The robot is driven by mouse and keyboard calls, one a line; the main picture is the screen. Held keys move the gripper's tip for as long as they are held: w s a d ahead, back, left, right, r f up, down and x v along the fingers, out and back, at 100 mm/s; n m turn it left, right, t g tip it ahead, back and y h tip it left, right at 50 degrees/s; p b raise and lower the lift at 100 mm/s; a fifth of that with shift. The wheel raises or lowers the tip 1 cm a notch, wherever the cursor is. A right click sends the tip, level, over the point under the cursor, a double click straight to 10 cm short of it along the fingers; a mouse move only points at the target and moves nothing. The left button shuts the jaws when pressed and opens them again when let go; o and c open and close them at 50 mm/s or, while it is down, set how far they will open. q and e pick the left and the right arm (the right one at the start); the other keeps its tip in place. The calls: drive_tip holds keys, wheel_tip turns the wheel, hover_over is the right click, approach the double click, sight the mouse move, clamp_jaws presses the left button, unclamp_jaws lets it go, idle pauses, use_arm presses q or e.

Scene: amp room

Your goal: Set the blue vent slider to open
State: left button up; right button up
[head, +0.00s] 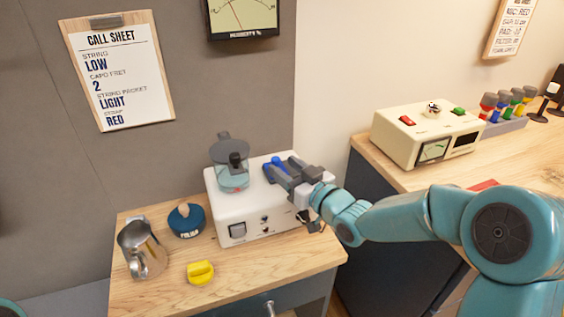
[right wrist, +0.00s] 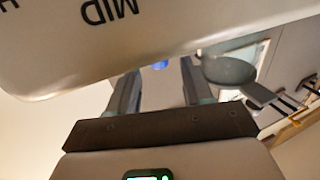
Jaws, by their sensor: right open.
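The white humidifier box (head: 262,228) stands on the wooden cabinet top. A small blue part, apparently the vent slider (head: 277,163), shows on top of it, beside the clear tank. My right gripper (head: 283,172) reaches in from the right over the box top, its open fingers close to the blue part. In the right wrist view a bit of blue (right wrist: 160,65) shows between the two spread fingers (right wrist: 157,88). A pale surface lettered "MID", upside down, covers the top of that view and hides most of the blue part. Contact and the slider's setting cannot be told.
The clear tank with a dark lid (head: 232,173) stands left of the gripper. A metal jug (head: 142,250), a dark blue round tin (head: 186,220) and a yellow object (head: 200,272) sit on the cabinet. A cream meter box (head: 425,130) stands on the right-hand counter.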

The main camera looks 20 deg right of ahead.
sight(276, 164)
drive_tip(key=shift+x, duration=1.05)
use_arm(q)
drive_tip(key=shift+r, duration=0.15)
